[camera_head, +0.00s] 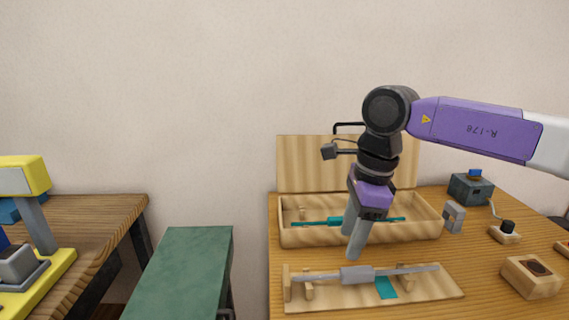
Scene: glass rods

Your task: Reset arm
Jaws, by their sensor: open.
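My gripper (352,242) hangs at the end of my purple and black arm, pointing down. Its two grey fingers are apart and nothing shows between them. They are above a wooden rack (430,293) on the right table. A grey rod (405,271) with a thicker grey middle sleeve lies across the rack's supports, just below the fingertips in the picture. Behind it is an open wooden case (290,237) with its lid (300,160) raised. A teal rod (330,222) lies in the case, partly hidden by my fingers.
A small dark box (471,188), a grey bracket (453,217), a black-knobbed block (505,234) and a wooden block (532,277) stand at right. A green surface (180,270) lies left of the table. A yellow device (45,262) is on the far-left table.

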